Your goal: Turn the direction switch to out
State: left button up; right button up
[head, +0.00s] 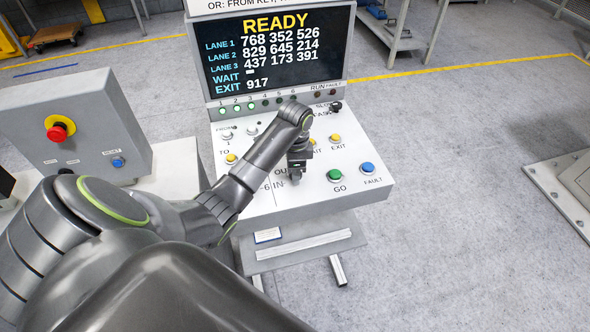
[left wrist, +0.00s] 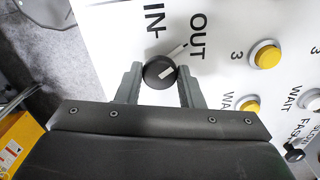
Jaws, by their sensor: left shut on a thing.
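The direction switch is a round black knob (left wrist: 160,73) with a white stripe, on the white panel between the printed words IN and OUT. In the left wrist view its stripe slants up to the right, on the OUT side. My left gripper (left wrist: 160,75) has one finger on each side of the knob and is shut on it. In the head view my left gripper (head: 296,175) points down at the sloped console panel (head: 310,200) and hides the knob. Parts of the OUT and IN labels show beside it. My right gripper is in neither view.
Close by on the panel are a green GO button (head: 334,175), a blue FAULT button (head: 367,168) and a yellow EXIT button (head: 335,139). The screen (head: 280,55) behind reads READY. A grey box with a red stop button (head: 57,133) stands left.

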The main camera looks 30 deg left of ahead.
pick_arm(q)
jog(key=shift+m, duration=0.5)
jog(key=o, duration=1)
jog(key=shift+d, duration=0.1)
